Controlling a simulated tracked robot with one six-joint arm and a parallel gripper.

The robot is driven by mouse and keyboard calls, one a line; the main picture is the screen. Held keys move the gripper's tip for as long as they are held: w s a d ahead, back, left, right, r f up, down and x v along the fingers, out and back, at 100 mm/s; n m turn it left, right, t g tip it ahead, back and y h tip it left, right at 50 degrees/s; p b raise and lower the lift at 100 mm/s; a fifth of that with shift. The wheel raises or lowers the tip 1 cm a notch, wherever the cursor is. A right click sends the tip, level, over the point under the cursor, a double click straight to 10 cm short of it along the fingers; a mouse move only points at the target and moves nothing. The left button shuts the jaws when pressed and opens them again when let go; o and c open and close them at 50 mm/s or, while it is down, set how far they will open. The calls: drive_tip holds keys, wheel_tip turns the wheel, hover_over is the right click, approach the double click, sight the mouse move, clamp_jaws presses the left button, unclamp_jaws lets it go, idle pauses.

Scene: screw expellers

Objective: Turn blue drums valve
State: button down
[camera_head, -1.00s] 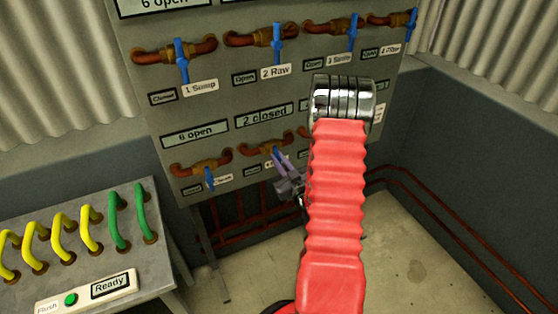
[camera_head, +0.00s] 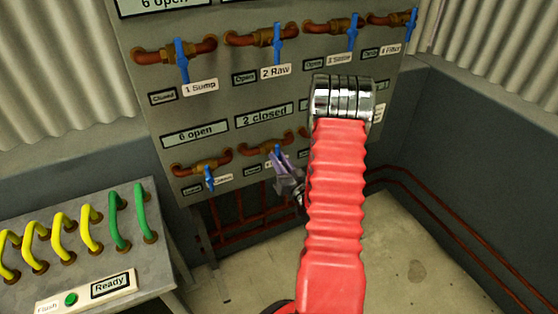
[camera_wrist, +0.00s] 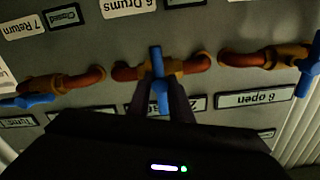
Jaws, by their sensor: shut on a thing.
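The drums valve has a blue lever (camera_wrist: 157,78) on a copper pipe with a brass body. It is in the middle of the wrist view, beside the "6 Drums" label (camera_wrist: 123,6). The tip of its lever (camera_head: 277,149) also shows in the lower row in the head view. My gripper (camera_wrist: 160,101) has its dark fingers on either side of the lever and is shut on it.
Neighbouring blue levers stand on both sides, one at left (camera_wrist: 36,100) and one at right (camera_wrist: 308,77). An upper valve row with a "2 Raw" label (camera_head: 275,71) is above. A console (camera_head: 150,262) with yellow and green hoses stands at lower left.

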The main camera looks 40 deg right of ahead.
drive_tip(key=c, duration=1.8)
unclamp_jaws()
drive_tip(key=shift+s, duration=0.15)
drive_tip(key=v, duration=1.3)
drive_tip(key=shift+s+a, duration=0.2)
drive_tip(key=shift+s, duration=0.05)
drive_tip(key=shift+f, duration=0.1)
